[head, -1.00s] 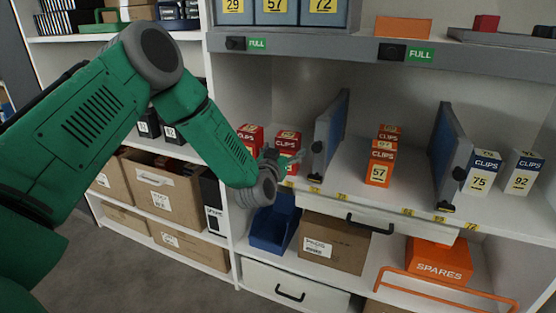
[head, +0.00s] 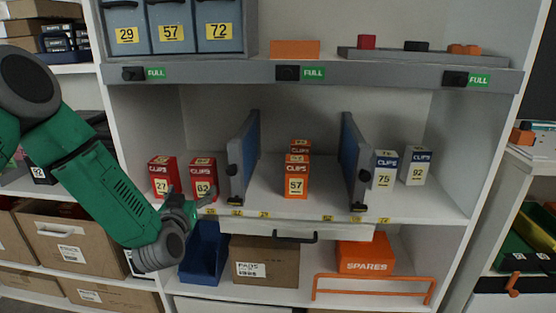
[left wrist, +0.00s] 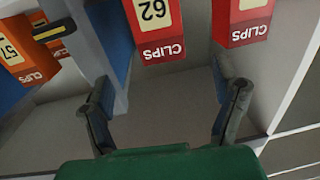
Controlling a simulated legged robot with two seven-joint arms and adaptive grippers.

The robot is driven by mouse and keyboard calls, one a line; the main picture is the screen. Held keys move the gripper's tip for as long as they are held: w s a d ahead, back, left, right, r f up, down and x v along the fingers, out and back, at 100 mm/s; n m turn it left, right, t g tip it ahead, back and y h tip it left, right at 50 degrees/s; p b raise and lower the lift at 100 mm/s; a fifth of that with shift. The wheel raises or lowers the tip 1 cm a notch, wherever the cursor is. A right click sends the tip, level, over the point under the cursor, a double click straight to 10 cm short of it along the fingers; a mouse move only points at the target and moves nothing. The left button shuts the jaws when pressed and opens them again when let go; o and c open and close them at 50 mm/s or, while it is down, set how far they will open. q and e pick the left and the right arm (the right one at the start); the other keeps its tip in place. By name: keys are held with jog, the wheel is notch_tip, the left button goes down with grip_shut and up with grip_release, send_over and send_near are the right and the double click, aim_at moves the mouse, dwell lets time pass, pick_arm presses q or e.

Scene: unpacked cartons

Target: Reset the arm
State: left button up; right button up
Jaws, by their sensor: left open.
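My left arm comes in from the left in the head view. Its gripper (head: 181,203) is at the front edge of the middle shelf, in front of the red CLIPS boxes. In the left wrist view the gripper (left wrist: 166,110) is open, with bare shelf between its fingers. The red box marked 62 (head: 203,178) and the red box marked 27 (head: 161,177) stand upright behind the gripper. Box 62 also shows, upside down, in the left wrist view (left wrist: 157,25), beyond the fingertips and apart from them. My right gripper is not in view.
A blue divider (head: 244,160) stands right of the red boxes. Orange boxes (head: 296,181) stand between it and a second divider (head: 354,162). Two blue-and-white boxes (head: 416,167) are farther right. Below are a blue bin (head: 205,255), a carton (head: 264,262) and an orange SPARES box (head: 365,258).

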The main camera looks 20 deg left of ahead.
pick_arm(q)
jog(key=s+d+f+m+g+h+p, duration=0.2)
jog(key=s+d+f+g+h, duration=0.15)
jog(key=s+d+f, duration=0.35)
jog(key=s+d+f+m+g+h+p, duration=0.1)
jog(key=s+d+f+g+h+p, duration=0.1)
jog(key=s+d+f+g, duration=0.5)
jog(key=s+a+f+g+p, duration=0.1)
jog(key=s+f+g, duration=0.2)
jog(key=s, duration=1)
jog(key=s+f+g+p, duration=0.1)
jog(key=s+f+g, duration=0.2)
jog(key=s, duration=0.9)
jog(key=shift+s+a+f+m, duration=0.3)
jog(key=shift+s+a+m, duration=0.1)
jog(key=shift+w+y, duration=0.15)
jog(key=shift+y, duration=0.1)
